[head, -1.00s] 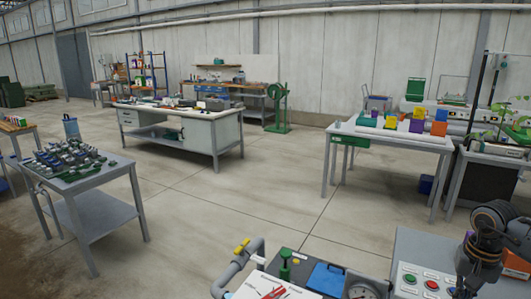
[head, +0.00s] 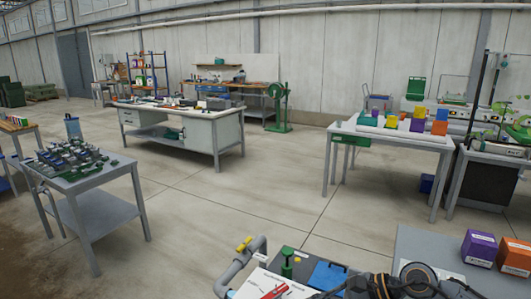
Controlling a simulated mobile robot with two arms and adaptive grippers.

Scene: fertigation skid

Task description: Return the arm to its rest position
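My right arm, dark with orange rings, lies low across the bottom edge of the head view, right of centre, over the near skid panel. Its gripper is not clearly made out among the dark links at the bottom edge, so I cannot tell whether its fingers are open or shut or whether it holds anything. My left gripper is out of view.
Near the arm are a yellow-handled valve (head: 243,243) on a grey pipe, a green fitting (head: 287,268) and a blue block (head: 327,277). A purple box (head: 478,248) and an orange box (head: 513,256) stand to its right. Open floor lies beyond.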

